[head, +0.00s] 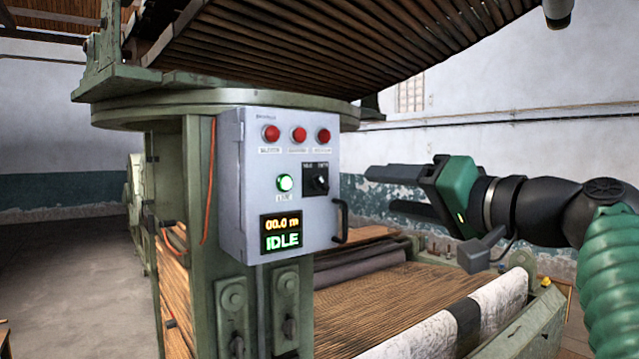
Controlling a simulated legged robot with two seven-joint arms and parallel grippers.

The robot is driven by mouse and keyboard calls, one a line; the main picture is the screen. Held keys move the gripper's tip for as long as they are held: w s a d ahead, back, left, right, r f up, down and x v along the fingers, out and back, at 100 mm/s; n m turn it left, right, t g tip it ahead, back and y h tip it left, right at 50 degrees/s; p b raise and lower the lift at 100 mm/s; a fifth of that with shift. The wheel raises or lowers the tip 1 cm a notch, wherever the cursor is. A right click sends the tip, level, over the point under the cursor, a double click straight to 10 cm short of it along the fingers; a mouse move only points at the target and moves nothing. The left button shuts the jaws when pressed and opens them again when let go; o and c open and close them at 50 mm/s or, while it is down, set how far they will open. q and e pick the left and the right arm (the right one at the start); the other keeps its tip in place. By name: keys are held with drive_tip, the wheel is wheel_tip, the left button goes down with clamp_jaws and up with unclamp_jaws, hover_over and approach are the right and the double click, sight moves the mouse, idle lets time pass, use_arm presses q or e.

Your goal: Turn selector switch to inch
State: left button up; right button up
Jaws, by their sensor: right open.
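The selector switch (320,183) is a black knob on a black plate, at the right side of a grey control box (240,220). The plate has two small labels along its top, too small to read surely. The knob's exact pointing is hard to tell. My right gripper (380,189) is open and empty, to the right of the box and apart from it. Its two dark fingers point left toward the switch. My left gripper is not in view.
The box carries three red lamps or buttons (298,134), a lit green one (285,183) and a display (281,234) reading "00.0 m" and "IDLE". A black handle (341,221) sticks out at its right edge. Below right lies a slatted bed with a pale roll (425,338).

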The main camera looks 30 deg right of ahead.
sight(324, 185)
drive_tip(key=w+p, duration=0.2)
drive_tip(key=w, duration=0.3)
drive_tip(key=w+p, duration=0.3)
drive_tip(key=w, duration=0.3)
drive_tip(key=w+p, duration=0.2)
drive_tip(key=w, duration=0.3)
drive_tip(key=shift+w+a+p, duration=0.15)
drive_tip(key=shift+a+p, duration=0.1)
drive_tip(key=shift+p, duration=0.1)
drive_tip(key=shift+w+a+f, duration=0.1)
drive_tip(key=shift+w+f, duration=0.1)
drive_tip(key=shift+w, duration=0.1)
drive_tip(key=shift+s, duration=0.1)
drive_tip(key=c, duration=0.5)
clamp_jaws()
